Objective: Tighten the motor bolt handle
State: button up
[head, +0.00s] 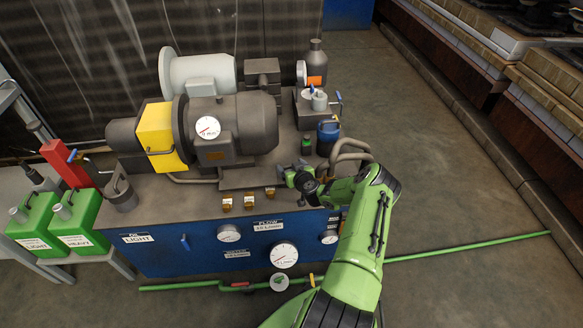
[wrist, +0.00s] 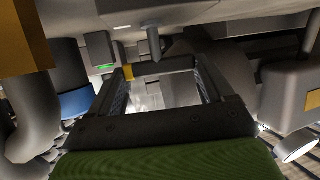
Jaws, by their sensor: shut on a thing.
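The dark motor (head: 235,130) lies on top of the machine bench, with a round white gauge on its side. My gripper (head: 298,177) is low at the right of the motor's base in the head view. In the wrist view my gripper (wrist: 161,73) has its two fingers at the ends of a short dark bar, which looks like the bolt handle (wrist: 165,67). A grey shaft rises from the bar toward a grey housing above. The bar spans the fingertips, and the jaws are shut on it. In the head view I cannot make out the handle.
A blue front panel (head: 200,258) carries gauges and labels. Small brass blocks (head: 249,200) line the bench edge. Bent pipes (head: 350,148) and a blue container (head: 328,136) crowd the gripper's right and far side. Green jerrycans (head: 76,228) stand left.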

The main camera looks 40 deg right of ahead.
jog(key=shift+w+a+r+m+g+h+p, duration=0.15)
jog(key=shift+m+g+h+p, duration=0.15)
jog(key=shift+m+h+p, duration=0.3)
jog(key=shift+s+a+r+m+g+h+p, duration=0.1)
jog(key=shift+m+g+h+p, duration=0.2)
jog(key=shift+m+h+p, duration=0.25)
jog(key=shift+d+f+m+h, duration=0.1)
jog(key=shift+f+m+h, duration=0.15)
jog(key=shift+m+h, duration=0.1)
jog(key=o, duration=0.8)
jog(key=shift+r, duration=0.1)
jog(key=shift+p+v, duration=1.9)
jog(key=shift+v, duration=5.9)
jog(key=shift+w+r, duration=0.1)
jog(key=shift+w, duration=0.05)
